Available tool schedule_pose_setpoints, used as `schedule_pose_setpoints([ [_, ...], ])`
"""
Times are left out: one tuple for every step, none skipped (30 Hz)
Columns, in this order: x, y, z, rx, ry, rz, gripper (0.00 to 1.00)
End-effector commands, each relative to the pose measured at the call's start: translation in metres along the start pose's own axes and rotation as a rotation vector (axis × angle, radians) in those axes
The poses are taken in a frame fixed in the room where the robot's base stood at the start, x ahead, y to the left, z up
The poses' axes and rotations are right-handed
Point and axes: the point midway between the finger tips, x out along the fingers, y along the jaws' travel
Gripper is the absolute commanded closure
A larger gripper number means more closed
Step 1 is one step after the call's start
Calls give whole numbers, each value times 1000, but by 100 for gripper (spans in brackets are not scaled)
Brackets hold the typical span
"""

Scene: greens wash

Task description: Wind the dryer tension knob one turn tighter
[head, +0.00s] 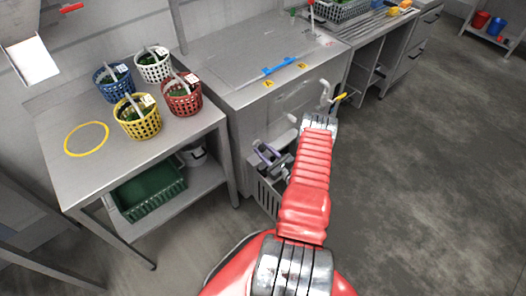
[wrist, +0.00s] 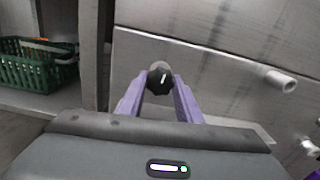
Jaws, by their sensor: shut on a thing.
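The dryer tension knob (wrist: 157,82) is a dark, faceted knob with a short white mark near its top, set on the grey metal cabinet front. My gripper (wrist: 160,92) has its two purple fingers closed on either side of the knob. In the head view my gripper (head: 268,155) is low at the front of the steel cabinet (head: 230,85), at the end of my red arm. The knob cannot be made out in the head view.
A light cylindrical peg (wrist: 281,81) projects right of the knob. Left stands a table (head: 130,172) with several baskets and a green crate (head: 150,192) below. Floor at right is clear.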

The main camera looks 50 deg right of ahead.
Motion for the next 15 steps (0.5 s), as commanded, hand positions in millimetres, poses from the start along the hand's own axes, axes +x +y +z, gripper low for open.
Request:
schedule_pose_setpoints([
  [0,2,-1,31,1,3,91],
  [0,2,-1,52,2,3,91],
  [0,2,-1,82,2,3,91],
  [0,2,-1,106,2,3,91],
  [0,2,-1,132,2,3,91],
  [0,2,-1,166,2,3,91],
  [0,2,-1,193,2,3,91],
  [0,2,-1,221,2,3,91],
  [0,2,-1,258,2,3,91],
  [0,2,-1,287,2,3,91],
  [0,2,-1,315,2,3,91],
  [0,2,-1,353,3,2,91],
  [0,2,-1,382,3,2,91],
  [0,2,-1,410,3,2,91],
  [0,3,-1,448,3,2,91],
])
